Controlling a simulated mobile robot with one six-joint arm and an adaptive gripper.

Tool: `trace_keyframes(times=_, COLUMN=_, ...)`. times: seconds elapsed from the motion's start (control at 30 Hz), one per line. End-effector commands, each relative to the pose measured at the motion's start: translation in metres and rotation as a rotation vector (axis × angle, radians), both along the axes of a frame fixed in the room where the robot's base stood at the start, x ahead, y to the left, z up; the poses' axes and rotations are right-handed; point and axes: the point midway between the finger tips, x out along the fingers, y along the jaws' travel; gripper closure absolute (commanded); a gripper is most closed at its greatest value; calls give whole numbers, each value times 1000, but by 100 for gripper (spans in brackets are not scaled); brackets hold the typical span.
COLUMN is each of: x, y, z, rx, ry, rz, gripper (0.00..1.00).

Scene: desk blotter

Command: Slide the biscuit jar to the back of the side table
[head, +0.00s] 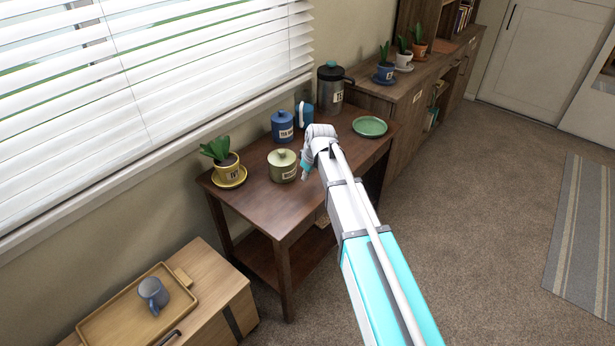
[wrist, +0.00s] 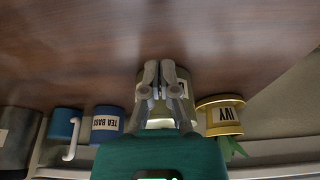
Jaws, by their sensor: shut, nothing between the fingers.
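The jar I take for the biscuit jar is squat and olive green, with a knobbed lid and a pale label (head: 283,165). It stands upright near the middle of the dark wooden side table (head: 262,205); its label is too small to read. My gripper (head: 304,174) is shut and empty, just right of the jar on its room side. In the wrist view, which is upside down, the closed fingertips (wrist: 160,66) overlap the jar (wrist: 185,76) and hide much of it. I cannot tell whether they touch it.
Toward the back stand a blue tea bags jar (head: 282,126), a blue jug (head: 304,113) and a steel pot (head: 331,88). A potted ivy (head: 228,168) stands left on a yellow saucer. A green plate (head: 370,126) lies right. A window blind (head: 150,70) hangs behind.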

Motion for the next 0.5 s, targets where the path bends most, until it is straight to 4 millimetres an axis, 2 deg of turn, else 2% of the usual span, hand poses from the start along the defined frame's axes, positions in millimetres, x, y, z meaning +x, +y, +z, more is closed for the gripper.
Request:
trace_keyframes(times=0.03, x=1, y=1, z=-8, rx=0, ry=0, rz=0, gripper=100)
trace_keyframes(times=0.37, x=6, y=6, z=-33, rx=0, ry=0, rz=0, gripper=100)
trace_keyframes(times=0.5, x=21, y=21, z=-29, rx=0, ry=0, rz=1, gripper=100)
